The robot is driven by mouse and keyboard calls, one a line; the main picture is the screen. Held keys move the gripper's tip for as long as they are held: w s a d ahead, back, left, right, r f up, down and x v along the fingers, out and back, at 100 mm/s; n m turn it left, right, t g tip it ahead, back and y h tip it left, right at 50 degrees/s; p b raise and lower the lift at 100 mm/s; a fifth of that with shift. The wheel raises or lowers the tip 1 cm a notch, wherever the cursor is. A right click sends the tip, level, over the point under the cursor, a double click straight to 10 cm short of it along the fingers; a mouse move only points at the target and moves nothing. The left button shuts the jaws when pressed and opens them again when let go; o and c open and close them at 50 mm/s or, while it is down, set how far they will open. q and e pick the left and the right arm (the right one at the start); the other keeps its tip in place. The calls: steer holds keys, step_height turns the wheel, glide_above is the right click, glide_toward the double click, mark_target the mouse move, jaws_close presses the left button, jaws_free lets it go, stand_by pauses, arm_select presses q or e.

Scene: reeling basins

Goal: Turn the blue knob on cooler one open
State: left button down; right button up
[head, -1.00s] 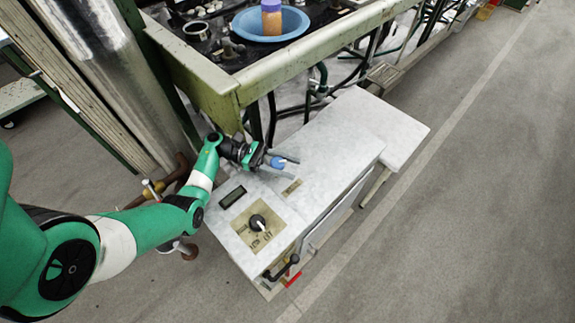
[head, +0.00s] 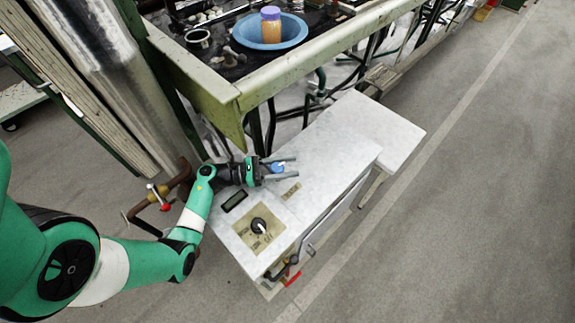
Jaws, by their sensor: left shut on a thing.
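The cooler (head: 325,150) is a long pale grey-white box standing below the green bench. The blue knob (head: 278,168) is on its top, toward the rear-left part. My left gripper (head: 282,169) comes in from the left, low over the cooler top. Its two dark fingers lie on either side of the blue knob and are shut on it. Part of the knob is hidden by the fingers. My right gripper is not in the head view.
A black dial (head: 259,226) on a tan plate and a small dark display (head: 235,199) are on the cooler's near end. A green bench (head: 237,95) with a blue bowl (head: 270,42) overhangs behind. A red-handled valve (head: 163,206) stands left. Floor to the right is clear.

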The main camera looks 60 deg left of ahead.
arm_select(q)
steer(key=shift+a+n+y+p, duration=0.15)
steer(key=shift+n+y, duration=0.3)
steer(key=shift+y, duration=0.25)
steer(key=shift+a+n+y+p, duration=0.15)
steer(key=shift+n+y, duration=0.3)
steer(key=shift+y, duration=0.25)
steer(key=shift+t, duration=0.3)
steer(key=shift+c, duration=1.4)
jaws_free()
step_height(320, 180, up, 3)
steer(key=p, duration=0.2)
steer(key=shift+r+p, duration=0.15)
steer(key=shift+p, duration=0.25)
steer(key=s+d+r+p, duration=0.8)
steer(key=s+d+r, duration=0.1)
steer(key=d, duration=0.1)
steer(key=shift+s+r, duration=0.35)
steer(key=shift+s, duration=0.05)
